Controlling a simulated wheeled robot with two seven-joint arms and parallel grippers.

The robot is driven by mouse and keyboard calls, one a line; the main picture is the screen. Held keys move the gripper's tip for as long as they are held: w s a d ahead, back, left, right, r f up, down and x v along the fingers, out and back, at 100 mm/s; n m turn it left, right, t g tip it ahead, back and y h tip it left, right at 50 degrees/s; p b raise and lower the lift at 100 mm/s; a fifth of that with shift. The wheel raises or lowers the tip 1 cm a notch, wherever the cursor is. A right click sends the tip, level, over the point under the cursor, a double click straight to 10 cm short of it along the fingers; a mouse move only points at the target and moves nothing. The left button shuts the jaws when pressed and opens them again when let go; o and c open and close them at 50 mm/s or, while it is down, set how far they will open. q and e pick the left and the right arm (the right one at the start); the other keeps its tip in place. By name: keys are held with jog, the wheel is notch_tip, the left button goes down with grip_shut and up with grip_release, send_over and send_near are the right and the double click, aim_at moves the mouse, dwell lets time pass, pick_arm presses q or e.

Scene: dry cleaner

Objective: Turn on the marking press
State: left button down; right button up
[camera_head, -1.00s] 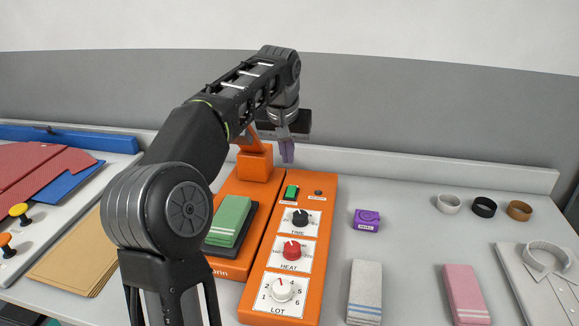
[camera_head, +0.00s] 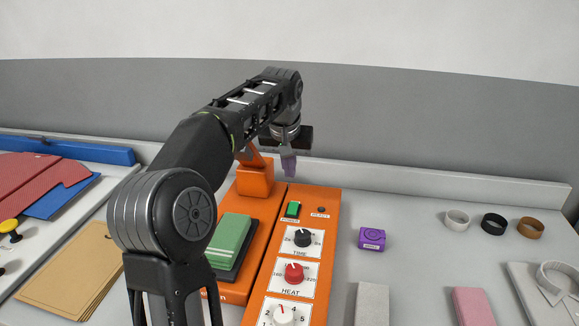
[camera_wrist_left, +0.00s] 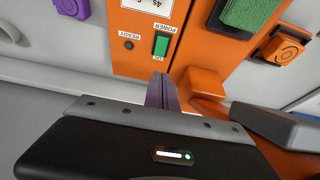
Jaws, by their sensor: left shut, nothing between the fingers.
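The orange marking press (camera_head: 252,243) stands on the counter, with a control panel (camera_head: 268,270) on its right side. The green POWER switch (camera_head: 292,209) is at the panel's far end, beside the small dark READY lamp (camera_head: 321,210). In the left wrist view the switch (camera_wrist_left: 161,45) shows an ON label, and the lamp (camera_wrist_left: 129,45) looks unlit. My left gripper (camera_head: 288,165) is shut and empty, pointing down beyond the switch. Its purple-grey fingertips (camera_wrist_left: 158,80) appear close to the switch, apart from it in the picture. My right gripper is out of view.
TIME (camera_head: 303,238), HEAT (camera_head: 294,273) and LOT (camera_head: 283,315) knobs line the panel. A green folded cloth (camera_head: 228,240) lies on the press. A purple block (camera_head: 372,239) sits to the right, with bare counter around it. An orange upright (camera_head: 255,178) stands beside my gripper.

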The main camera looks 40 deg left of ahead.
aim_at(293, 202)
pick_arm(q)
jog(key=x, duration=1.1)
jog(key=shift+s+d+f, duration=0.1)
jog(key=shift+s+d, duration=0.1)
jog(key=shift+p, duration=0.3)
jog(key=shift+p, duration=1.15)
jog(key=shift+f+b, duration=0.15)
jog(key=shift+b, duration=0.3)
jog(key=shift+s, duration=0.15)
